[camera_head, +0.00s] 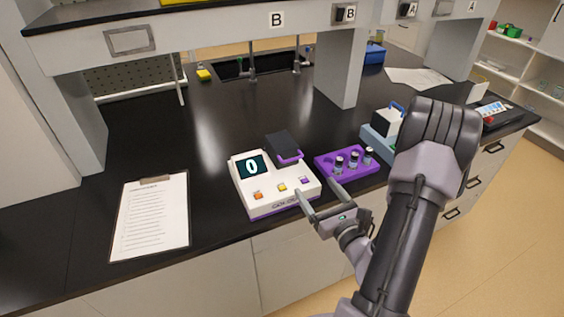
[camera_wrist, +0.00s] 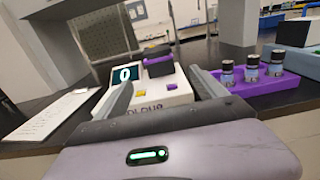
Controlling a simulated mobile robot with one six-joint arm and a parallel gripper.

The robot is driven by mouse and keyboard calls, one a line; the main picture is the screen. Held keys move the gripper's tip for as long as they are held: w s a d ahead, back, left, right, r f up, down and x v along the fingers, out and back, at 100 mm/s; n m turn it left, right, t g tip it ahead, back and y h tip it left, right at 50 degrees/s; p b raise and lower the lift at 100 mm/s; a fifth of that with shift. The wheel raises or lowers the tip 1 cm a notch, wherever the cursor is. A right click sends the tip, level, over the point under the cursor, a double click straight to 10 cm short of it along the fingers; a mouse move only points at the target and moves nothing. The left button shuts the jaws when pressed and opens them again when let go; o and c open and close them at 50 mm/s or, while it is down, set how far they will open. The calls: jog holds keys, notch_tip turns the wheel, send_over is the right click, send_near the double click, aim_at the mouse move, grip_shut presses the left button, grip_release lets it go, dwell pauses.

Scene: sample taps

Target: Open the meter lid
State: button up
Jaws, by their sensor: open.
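The meter (camera_head: 270,196) is a white box with a purple base on the black bench, its display reading 0. Its dark lid (camera_head: 283,147), with a purple front edge, sits at the meter's back right and looks shut. The meter (camera_wrist: 178,97) and its lid (camera_wrist: 158,62) also show in the wrist view, ahead of my gripper. My gripper (camera_head: 318,193) is open and empty, at the meter's front right corner, with its fingers pointing toward the meter. In the wrist view the fingers (camera_wrist: 160,92) stand wide apart, and the left one hides part of the meter's front.
A purple rack (camera_head: 337,173) with 3 dark-capped vials stands close to the right of the meter. A clipboard (camera_head: 150,217) lies on the left. A blue-grey device (camera_head: 380,140) stands behind the rack. Shelf posts and a sink (camera_head: 250,66) are farther back; bare bench lies behind the meter.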

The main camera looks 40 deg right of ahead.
aim_at(293, 159)
jog(key=b+x, duration=0.5)
jog(key=x, duration=0.9)
jog(key=shift+w+a, duration=0.1)
jog(key=shift+w, duration=0.2)
